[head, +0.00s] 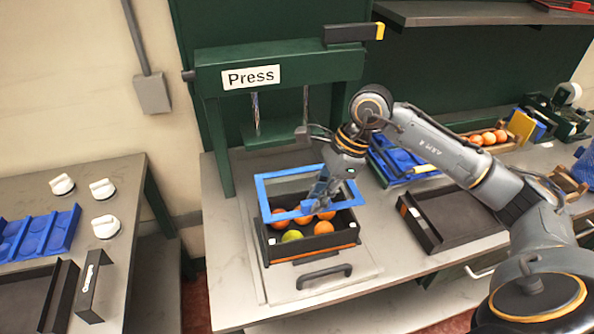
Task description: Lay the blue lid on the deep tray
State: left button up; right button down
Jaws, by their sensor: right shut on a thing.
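The blue lid (261,198) is a rectangular blue frame with a see-through middle. My right gripper (318,197) is shut on it at its near right part. The lid is over the deep tray (312,247), a black box with an orange stripe, under the press. The lid's left and far edges stand out past the tray, and it looks raised above the rim; the exact gap cannot be told. Several oranges (325,228) and one yellow-green fruit (291,236) lie in the tray. My left gripper is not in view.
The green press (280,70) stands behind the tray. A black handle (324,276) lies in front. An empty black tray (455,217) and a blue tray (405,160) are to the right. A left table holds white knobs (103,189) and a blue tray (38,233).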

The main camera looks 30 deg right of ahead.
jog(key=shift+w, duration=0.3)
jog(key=shift+s+r, duration=0.1)
jog(key=shift+s, duration=0.1)
jog(key=shift+s+f+b, duration=0.25)
jog(key=shift+s+b, duration=0.05)
jog(key=shift+s, duration=0.35)
jog(key=shift+f+b, duration=0.35)
jog(key=shift+f, duration=0.5)
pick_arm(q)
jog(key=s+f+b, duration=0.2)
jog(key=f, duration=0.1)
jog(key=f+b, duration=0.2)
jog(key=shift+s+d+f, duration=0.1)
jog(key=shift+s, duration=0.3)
pick_arm(e)
jog(key=f, duration=0.4)
jog(key=shift+w, duration=0.25)
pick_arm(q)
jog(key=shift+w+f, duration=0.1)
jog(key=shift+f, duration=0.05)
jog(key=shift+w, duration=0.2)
